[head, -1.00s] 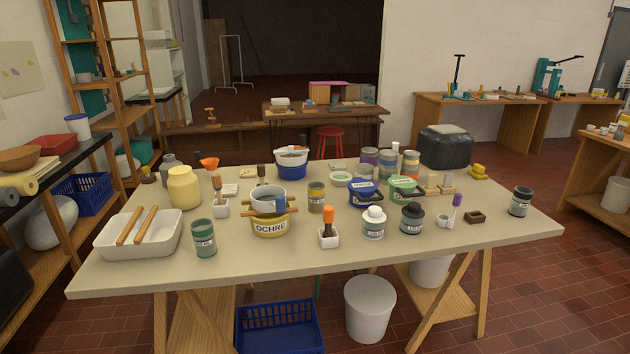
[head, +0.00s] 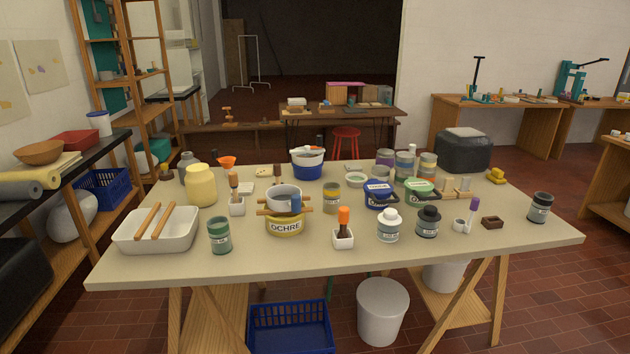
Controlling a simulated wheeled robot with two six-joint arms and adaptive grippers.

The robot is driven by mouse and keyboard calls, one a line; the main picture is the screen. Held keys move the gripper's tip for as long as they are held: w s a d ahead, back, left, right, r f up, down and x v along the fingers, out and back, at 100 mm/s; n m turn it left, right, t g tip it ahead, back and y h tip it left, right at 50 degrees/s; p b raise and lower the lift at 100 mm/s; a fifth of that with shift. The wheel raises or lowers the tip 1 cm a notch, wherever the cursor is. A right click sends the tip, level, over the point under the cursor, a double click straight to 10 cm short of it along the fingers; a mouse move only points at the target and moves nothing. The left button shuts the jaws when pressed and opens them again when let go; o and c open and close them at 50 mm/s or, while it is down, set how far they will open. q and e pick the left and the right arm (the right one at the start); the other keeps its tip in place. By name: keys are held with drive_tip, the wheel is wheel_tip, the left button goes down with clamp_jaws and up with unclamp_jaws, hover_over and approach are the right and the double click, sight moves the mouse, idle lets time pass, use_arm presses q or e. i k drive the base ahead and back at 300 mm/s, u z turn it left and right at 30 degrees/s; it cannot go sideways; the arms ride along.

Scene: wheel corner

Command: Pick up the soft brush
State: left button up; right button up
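Several upright brush-like tools stand on the table (head: 400,259), and I cannot tell which is the soft brush. One with a wooden handle (head: 234,184) stands in a white holder (head: 237,208) at the left. One with an orange top (head: 344,217) stands in a white square holder (head: 343,241) near the front. One with a purple top (head: 474,204) stands beside a small white cup (head: 459,225) at the right. A brown one (head: 277,171) shows behind the grey pot. Neither of my grippers is in view.
A white tray (head: 186,243) with two wooden rods sits front left. An ochre tin (head: 285,227) carries a grey pot (head: 283,197). Several jars and tins crowd the middle. A blue crate (head: 290,340) and white bin (head: 382,312) stand below. The front edge strip is clear.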

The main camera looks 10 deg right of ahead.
sight(277, 168)
drive_tip(key=i, duration=2)
